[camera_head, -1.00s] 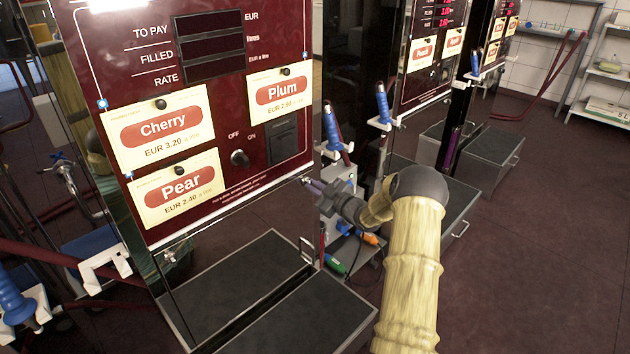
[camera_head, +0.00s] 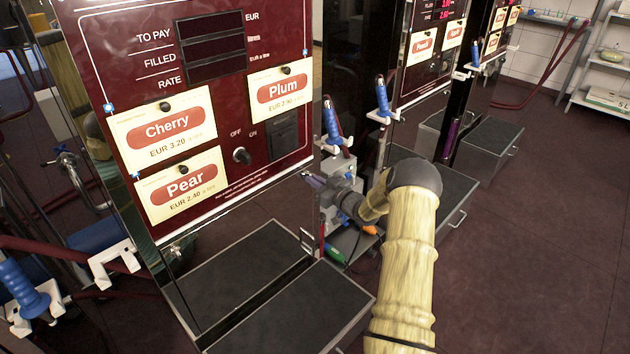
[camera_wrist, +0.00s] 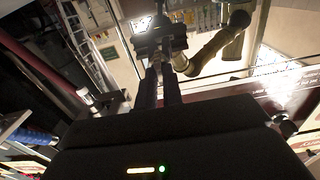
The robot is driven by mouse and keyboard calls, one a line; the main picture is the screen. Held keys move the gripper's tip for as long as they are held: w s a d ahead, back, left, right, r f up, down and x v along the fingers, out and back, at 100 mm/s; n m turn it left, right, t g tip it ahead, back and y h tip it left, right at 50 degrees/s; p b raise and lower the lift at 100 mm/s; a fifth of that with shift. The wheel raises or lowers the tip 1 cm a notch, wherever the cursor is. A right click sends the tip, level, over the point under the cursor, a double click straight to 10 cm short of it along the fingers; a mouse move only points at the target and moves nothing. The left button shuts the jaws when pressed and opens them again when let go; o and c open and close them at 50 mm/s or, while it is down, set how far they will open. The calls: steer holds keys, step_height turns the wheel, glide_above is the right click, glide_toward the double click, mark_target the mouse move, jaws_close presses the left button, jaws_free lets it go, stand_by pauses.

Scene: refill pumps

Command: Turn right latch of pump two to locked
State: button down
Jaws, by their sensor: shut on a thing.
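The near pump has a dark red front panel (camera_head: 222,115) with Cherry, Pear and Plum cards. I cannot read a pump number on it. My gripper (camera_head: 312,181) is at the lower right edge of this panel, with its fingers pointing left toward the edge. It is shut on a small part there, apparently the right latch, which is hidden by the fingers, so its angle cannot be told. In the wrist view my gripper (camera_wrist: 158,82) shows as two dark fingers close together, reaching to a shiny surface that mirrors my gripper and arm.
A blue-handled nozzle (camera_head: 332,128) hangs just above my gripper, and another (camera_head: 382,102) stands behind it. A grey box (camera_head: 290,305) sits below the panel. A rotary OFF/ON switch (camera_head: 241,156) is left of my gripper. The floor at right is clear.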

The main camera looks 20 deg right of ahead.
steer(key=shift+d, duration=0.1)
steer(key=c, duration=1.5)
jaws_free()
steer(key=shift+c, duration=0.2)
steer(key=shift+s, duration=0.15)
steer(key=p+v, duration=0.1)
steer(key=v, duration=1.6)
